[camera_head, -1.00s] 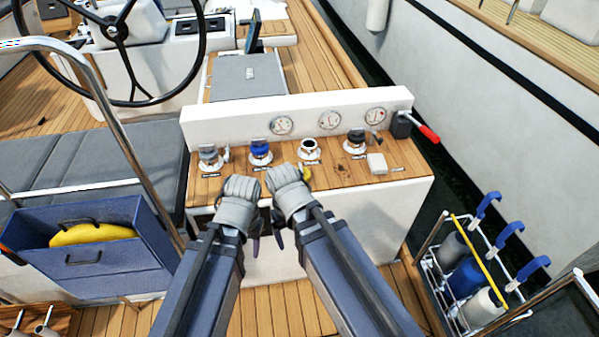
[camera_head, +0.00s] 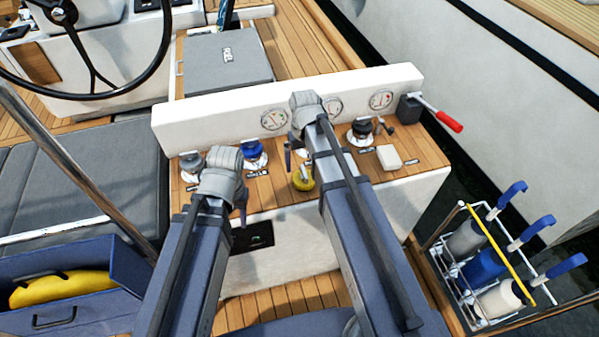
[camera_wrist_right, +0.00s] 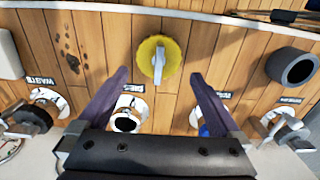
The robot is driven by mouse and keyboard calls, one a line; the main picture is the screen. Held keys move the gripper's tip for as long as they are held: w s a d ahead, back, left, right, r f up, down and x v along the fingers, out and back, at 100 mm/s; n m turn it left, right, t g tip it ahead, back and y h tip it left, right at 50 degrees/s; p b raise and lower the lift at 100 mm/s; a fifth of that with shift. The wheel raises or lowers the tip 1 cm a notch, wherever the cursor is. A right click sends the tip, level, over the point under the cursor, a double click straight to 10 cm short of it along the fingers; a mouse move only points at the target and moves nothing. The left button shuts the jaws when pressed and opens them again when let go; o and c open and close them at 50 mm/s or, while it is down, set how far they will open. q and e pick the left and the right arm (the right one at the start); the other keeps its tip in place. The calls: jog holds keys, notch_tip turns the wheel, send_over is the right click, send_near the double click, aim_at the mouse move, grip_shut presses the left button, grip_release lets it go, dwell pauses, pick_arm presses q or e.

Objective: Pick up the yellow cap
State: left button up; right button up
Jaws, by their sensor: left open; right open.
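The yellow cap (camera_head: 303,181) lies on the wooden console top (camera_head: 268,190) near its front edge. In the right wrist view the round cap (camera_wrist_right: 159,61) shows a grey grip bar across its top. My right gripper (camera_head: 300,156) is open and empty above the console. In its wrist view the cap is centred just past the two fingertips (camera_wrist_right: 158,76), apart from both. My left gripper (camera_head: 240,205) is to the left, above the console's front edge; its fingers are partly hidden by its wrist.
Deck fittings, one blue-capped (camera_head: 252,153), line the console before a white gauge panel (camera_head: 290,95). An open fitting (camera_wrist_right: 127,117) is close to my right gripper. A white block (camera_head: 389,157) and red-handled lever (camera_head: 438,114) are right. A bottle rack (camera_head: 462,212) stands lower right.

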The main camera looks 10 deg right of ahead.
aim_at(304, 177)
jog(key=shift+s+d+f+b, duration=0.1)
jog(key=shift+d+f+b, duration=0.05)
jog(key=shift+f+b, duration=3.85)
jog(key=shift+r, duration=0.1)
jog(key=shift+c, duration=0.2)
jog(key=c, duration=1.2)
jog(key=shift+o, duration=0.2)
notch_tip(304, 177, up, 13)
jog(key=p, duration=1.3)
jog(key=shift+r, duration=0.1)
